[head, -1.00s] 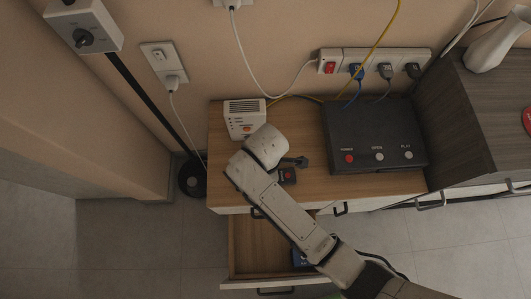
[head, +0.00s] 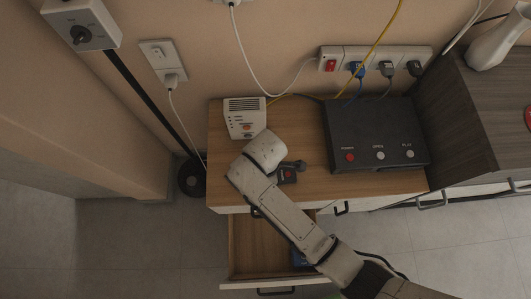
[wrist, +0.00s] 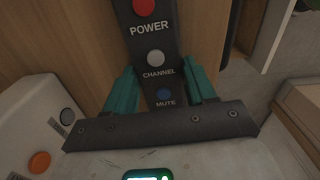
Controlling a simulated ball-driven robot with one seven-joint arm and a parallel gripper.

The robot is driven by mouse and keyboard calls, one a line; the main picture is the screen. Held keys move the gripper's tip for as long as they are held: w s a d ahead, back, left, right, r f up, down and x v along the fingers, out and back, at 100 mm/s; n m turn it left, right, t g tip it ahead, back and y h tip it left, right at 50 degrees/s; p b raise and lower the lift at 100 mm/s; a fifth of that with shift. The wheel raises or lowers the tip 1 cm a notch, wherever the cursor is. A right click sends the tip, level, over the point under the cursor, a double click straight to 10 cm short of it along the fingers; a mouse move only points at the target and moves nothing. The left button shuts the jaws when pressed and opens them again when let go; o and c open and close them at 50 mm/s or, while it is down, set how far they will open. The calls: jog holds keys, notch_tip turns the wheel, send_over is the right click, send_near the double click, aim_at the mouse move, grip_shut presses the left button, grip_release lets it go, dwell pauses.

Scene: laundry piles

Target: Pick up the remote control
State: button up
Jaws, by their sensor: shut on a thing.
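The remote control is dark, with a red POWER button, a white CHANNEL button and a blue MUTE button. It fills the upper middle of the wrist view (wrist: 153,42). In the head view a small part of it (head: 288,177) shows beside my wrist, over the wooden cabinet top. My gripper (wrist: 162,82) has its teal fingers on either side of the remote, shut on it near the MUTE end. In the head view my gripper (head: 293,167) is partly hidden by my arm. I cannot tell whether the remote touches the cabinet top.
A white box with buttons (head: 246,117) stands left of my wrist on the wooden cabinet (head: 224,165). A black box labelled POWER, OPEN, PLAY (head: 370,125) stands to the right. Below, a drawer (head: 248,240) is open. A grey-brown cabinet (head: 450,120) stands at the right.

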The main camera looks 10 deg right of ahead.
jog(key=c, duration=0.3)
jog(key=shift+r, duration=0.15)
jog(key=shift+c, duration=0.2)
